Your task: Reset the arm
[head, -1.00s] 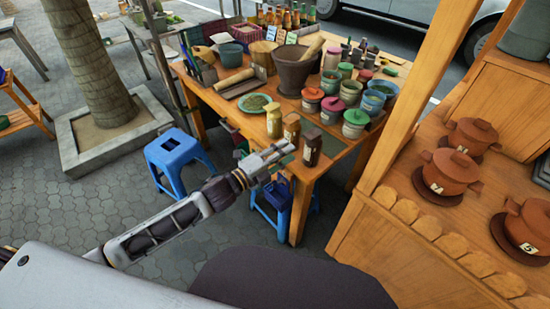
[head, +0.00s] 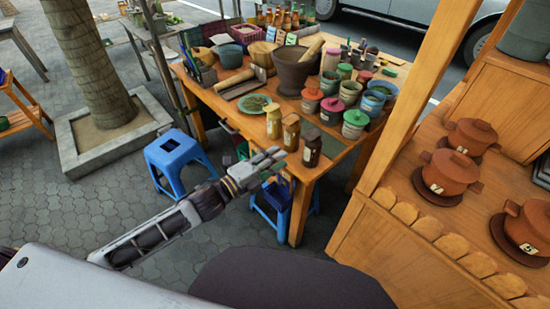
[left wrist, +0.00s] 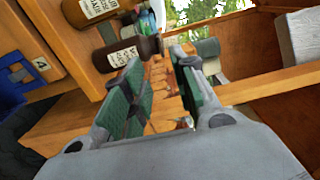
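My left arm comes in from the left in the head view, and its gripper (head: 268,165) is in front of the table's near edge, close to the jars there. In the left wrist view the two green-padded fingers (left wrist: 163,88) stand apart with nothing between them, so it is open and empty. A dark brown jar (head: 312,147) stands at the table corner just right of the gripper. A labelled dark jar (left wrist: 125,52) shows beyond the fingers in the left wrist view. My right gripper is not in view.
The wooden table (head: 215,105) holds a clay mortar (head: 297,72), a green plate (head: 254,104) and several lidded jars. Blue stools (head: 175,155) stand left of and under it. A wooden counter with clay pots (head: 455,168) is at the right. Paving at lower left is free.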

